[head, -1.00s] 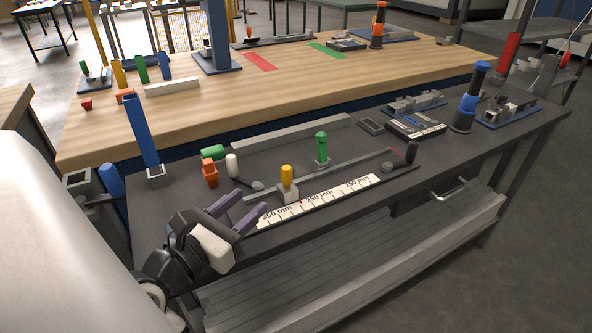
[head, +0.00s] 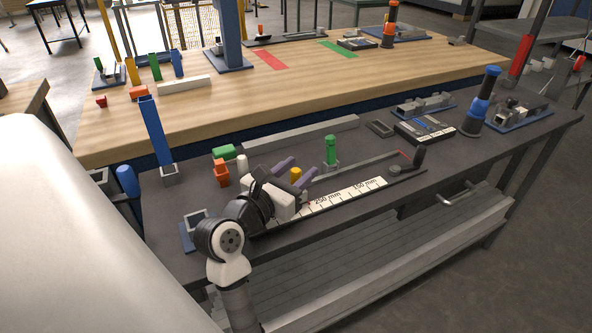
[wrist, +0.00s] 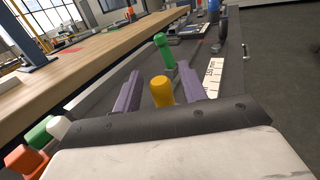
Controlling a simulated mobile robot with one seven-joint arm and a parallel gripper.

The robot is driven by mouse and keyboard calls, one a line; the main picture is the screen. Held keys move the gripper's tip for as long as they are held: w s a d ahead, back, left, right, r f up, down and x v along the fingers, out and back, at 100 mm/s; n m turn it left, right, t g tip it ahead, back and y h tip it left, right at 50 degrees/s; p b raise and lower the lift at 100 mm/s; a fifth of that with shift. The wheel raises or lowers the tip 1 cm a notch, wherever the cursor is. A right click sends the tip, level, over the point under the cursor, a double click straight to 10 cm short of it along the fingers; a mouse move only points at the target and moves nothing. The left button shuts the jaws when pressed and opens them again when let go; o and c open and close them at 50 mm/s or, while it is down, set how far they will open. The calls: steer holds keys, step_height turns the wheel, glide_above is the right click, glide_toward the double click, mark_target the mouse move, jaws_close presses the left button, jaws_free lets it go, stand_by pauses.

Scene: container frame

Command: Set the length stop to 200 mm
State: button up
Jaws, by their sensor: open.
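The yellow knob (head: 296,174) of the length stop shows just beyond my gripper in the head view; its sliding block is hidden. In the wrist view the yellow knob (wrist: 162,92) stands between the two purple fingers. My gripper (head: 297,170) is open, with a finger on each side of the knob; I cannot tell whether either touches it. The white scale (head: 345,194) runs along the rail to the right, with 250 and 150 mm readable and its left part covered by my gripper. A green knob (head: 331,150) stands upright on a block farther along.
An orange piece (head: 221,173), a green piece (head: 224,152) and a white-topped lever (head: 242,163) sit close to my gripper's left. A black-handled crank (head: 418,159) is at the rail's right end. A blue cylinder (head: 480,103) stands at the back right.

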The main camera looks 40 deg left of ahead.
jaws_close()
steer(key=w+d, duration=0.1)
steer(key=w, duration=0.2)
steer(key=w+d+p, duration=0.1)
steer(key=w, duration=0.2)
steer(key=w+d+p, duration=0.1)
steer(key=w, duration=0.1)
steer(key=shift+w+d, duration=0.3)
steer(key=shift+w, duration=0.1)
jaws_free()
steer(key=shift+s, duration=0.15)
